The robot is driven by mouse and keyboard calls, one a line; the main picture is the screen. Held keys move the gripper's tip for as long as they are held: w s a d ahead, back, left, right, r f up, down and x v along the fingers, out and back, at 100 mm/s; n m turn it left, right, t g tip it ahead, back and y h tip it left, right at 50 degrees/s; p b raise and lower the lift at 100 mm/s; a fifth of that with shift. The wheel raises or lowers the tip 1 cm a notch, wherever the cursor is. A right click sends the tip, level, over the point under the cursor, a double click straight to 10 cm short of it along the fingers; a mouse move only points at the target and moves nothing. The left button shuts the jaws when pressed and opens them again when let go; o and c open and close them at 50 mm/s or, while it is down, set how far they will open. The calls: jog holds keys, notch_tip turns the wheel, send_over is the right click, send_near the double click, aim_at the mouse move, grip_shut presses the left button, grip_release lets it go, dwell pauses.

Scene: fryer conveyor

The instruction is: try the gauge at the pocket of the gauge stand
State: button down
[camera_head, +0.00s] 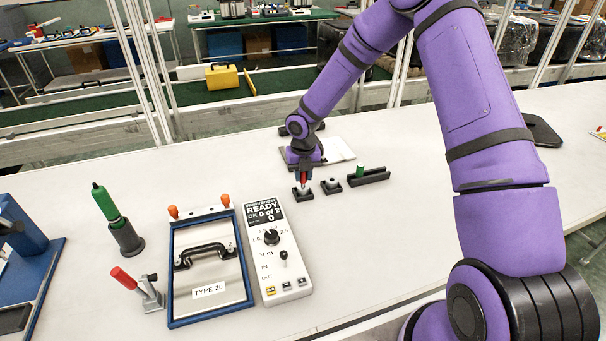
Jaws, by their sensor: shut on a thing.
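My gripper (303,181) points down at the middle of the bench, shut on a small red piece, which looks like a gauge (304,175). Its lower end is right at a small black block (303,194) with a grey round part; I cannot tell whether they touch. A second such block (332,187) stands just to the right. Further right is a longer black block (374,178), likely the gauge stand, with a green piece (360,171) upright at its left end. My gripper hides the top of the red piece.
A white control box (284,262) reads READY, OK 0 of 2. Left of it lies a blue-framed panel (173,297) labelled TYPE 20. A green-handled tool (107,202) stands in a dark holder; a red-handled clamp (124,276) is nearer. The white bench (420,220) is clear right of the box.

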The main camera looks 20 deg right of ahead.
jog(key=shift+r, duration=0.1)
dwell(0.7)
jog(key=shift+r, duration=2.95)
